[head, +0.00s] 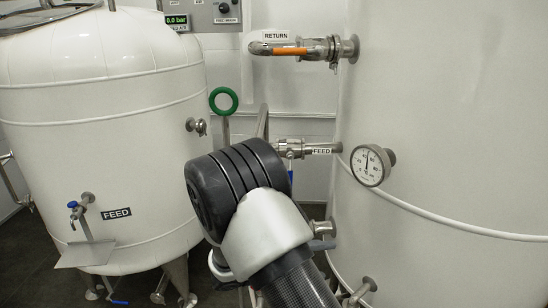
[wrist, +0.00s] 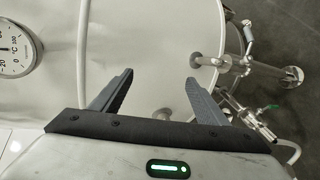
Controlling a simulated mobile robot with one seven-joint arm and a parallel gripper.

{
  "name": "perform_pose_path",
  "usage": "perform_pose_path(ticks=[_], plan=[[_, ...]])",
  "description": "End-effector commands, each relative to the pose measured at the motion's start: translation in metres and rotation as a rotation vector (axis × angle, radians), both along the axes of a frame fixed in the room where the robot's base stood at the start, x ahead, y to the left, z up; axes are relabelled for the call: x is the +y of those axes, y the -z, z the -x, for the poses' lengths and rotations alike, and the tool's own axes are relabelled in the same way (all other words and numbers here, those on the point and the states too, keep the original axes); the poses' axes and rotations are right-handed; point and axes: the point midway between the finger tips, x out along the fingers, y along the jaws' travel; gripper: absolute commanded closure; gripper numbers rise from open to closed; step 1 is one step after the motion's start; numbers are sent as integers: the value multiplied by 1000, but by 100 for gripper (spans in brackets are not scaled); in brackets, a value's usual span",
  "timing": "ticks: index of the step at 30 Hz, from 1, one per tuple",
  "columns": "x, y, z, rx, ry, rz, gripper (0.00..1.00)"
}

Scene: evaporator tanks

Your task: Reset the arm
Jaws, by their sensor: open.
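My gripper (wrist: 158,90) is in the wrist view with its two grey fingers spread apart and nothing between them. Past the fingers is the pale wall of a white tank (wrist: 150,35). In the head view my arm's dark and white joint fills the lower middle, and the gripper itself is hidden there. A round dial gauge (head: 371,165) sits on the large right tank (head: 450,110). A dial gauge also shows at the left edge of the wrist view (wrist: 15,48).
A smaller white tank (head: 100,100) stands at left with a blue-handled tap (head: 80,208). A return pipe with an orange handle (head: 290,51), a feed pipe (head: 290,145) and a green ring wheel (head: 223,100) are behind my arm. Steel pipes and valves (wrist: 250,115) lie right of the fingers.

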Motion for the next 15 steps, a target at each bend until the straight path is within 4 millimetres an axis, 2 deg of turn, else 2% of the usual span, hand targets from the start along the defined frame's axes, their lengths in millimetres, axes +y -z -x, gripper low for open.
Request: perform_pose_path(ticks=[1, 6, 10, 15], plan=[[-15, -29, 11, 12, 74, -71, 32], [-48, -89, 59, 72, 254, -313, 32], [-61, -128, 98, 90, 336, -519, 32], [-62, -174, 145, 69, 368, -794, 32]])
